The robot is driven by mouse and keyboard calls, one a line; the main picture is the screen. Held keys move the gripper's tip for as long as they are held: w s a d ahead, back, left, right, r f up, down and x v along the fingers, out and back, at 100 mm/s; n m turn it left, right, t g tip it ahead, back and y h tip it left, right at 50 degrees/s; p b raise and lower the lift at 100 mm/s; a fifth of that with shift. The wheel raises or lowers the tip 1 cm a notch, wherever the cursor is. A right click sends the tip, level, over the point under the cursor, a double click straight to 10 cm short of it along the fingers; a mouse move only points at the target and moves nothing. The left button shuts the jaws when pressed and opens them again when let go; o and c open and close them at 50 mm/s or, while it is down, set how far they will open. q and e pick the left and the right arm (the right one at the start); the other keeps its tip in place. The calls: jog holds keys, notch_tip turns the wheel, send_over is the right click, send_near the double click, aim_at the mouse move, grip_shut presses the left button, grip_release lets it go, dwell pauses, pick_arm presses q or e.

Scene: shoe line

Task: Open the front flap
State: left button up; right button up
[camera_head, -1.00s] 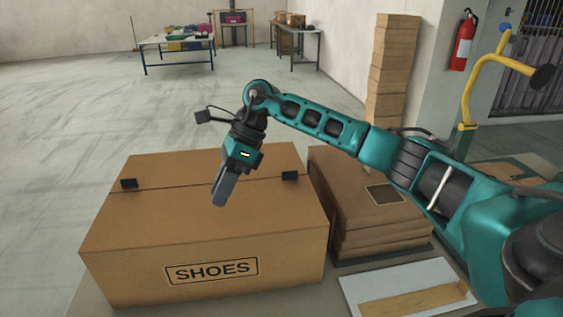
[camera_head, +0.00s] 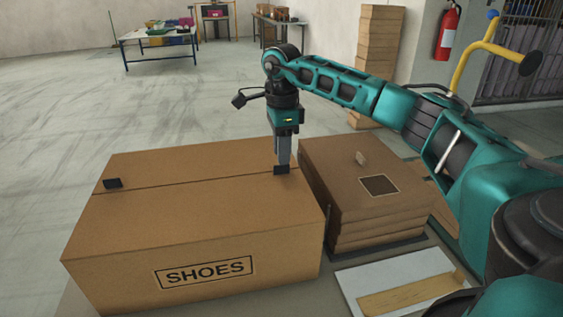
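A large brown cardboard box (camera_head: 195,232) marked SHOES stands at the left front. Its top is closed, with a seam running across between the front flap (camera_head: 190,205) and the back flap (camera_head: 190,165). A small black tab (camera_head: 113,183) sits at the seam's left end and another black tab (camera_head: 281,170) near its right end. My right gripper (camera_head: 283,160) points down with its fingertips at the right tab. The fingers look close together, but I cannot tell whether they grip the tab. My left gripper is not in view.
A stack of flat brown cartons (camera_head: 375,215) stands close to the box's right side. A white board (camera_head: 385,280) with a cardboard strip lies in front of it. Tall stacked boxes (camera_head: 380,50), a yellow stand (camera_head: 480,55) and tables are farther back.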

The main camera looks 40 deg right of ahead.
jog(key=shift+f, duration=1.7)
grip_shut()
